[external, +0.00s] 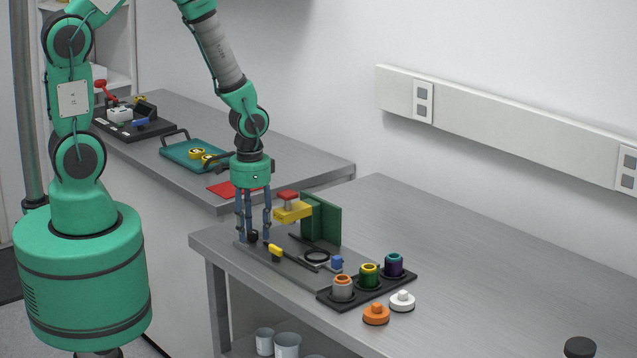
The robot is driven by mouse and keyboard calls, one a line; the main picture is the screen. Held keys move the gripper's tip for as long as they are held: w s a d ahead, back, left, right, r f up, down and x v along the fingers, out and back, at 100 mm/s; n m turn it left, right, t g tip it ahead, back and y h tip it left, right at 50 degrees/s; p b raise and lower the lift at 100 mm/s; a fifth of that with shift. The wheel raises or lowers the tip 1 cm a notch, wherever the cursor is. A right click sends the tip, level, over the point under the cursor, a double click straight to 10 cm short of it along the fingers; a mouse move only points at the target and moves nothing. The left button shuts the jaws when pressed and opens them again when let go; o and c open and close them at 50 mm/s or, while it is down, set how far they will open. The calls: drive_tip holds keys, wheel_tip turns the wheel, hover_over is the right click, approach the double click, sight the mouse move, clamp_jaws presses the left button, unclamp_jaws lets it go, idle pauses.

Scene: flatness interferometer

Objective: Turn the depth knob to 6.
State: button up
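The interferometer stands near the left end of the front bench, with a grey base plate (301,264), a green upright plate (322,222) and a yellow arm (293,212) under a red cap. A small round black knob (252,237) sits at the base's left end; no number or scale on it is readable, so I cannot tell its setting or confirm it is the depth knob. My gripper (255,237) points straight down with its blue fingers spread apart. The fingertips are down at the black knob's level, around or just in front of it; contact is not clear.
A yellow lever (274,252), a black ring (317,257) and a blue block (337,262) are on the base. A black rack (347,298) with three coloured cylinders stands right of it. Orange (376,314) and white (402,301) pieces lie in front. The bench's right side is mostly free.

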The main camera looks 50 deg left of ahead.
wheel_tip(320, 180, up, 12)
idle(0.9)
idle(0.5)
wheel_tip(320, 180, up, 13)
drive_tip(key=n+t+b, duration=0.2)
drive_tip(key=t+b, duration=0.1)
hover_over(252, 231)
drive_tip(key=s+a, duration=0.2)
drive_tip(key=a, duration=0.4)
drive_tip(key=s+a+r+n+t+b, duration=0.2)
drive_tip(key=s+a+r, duration=0.3)
drive_tip(key=s+r, duration=0.4)
drive_tip(key=shift+s+a+r+t, duration=0.3)
drive_tip(key=shift+s+r, duration=0.1)
drive_tip(key=shift+r, duration=0.25)
idle(0.3)
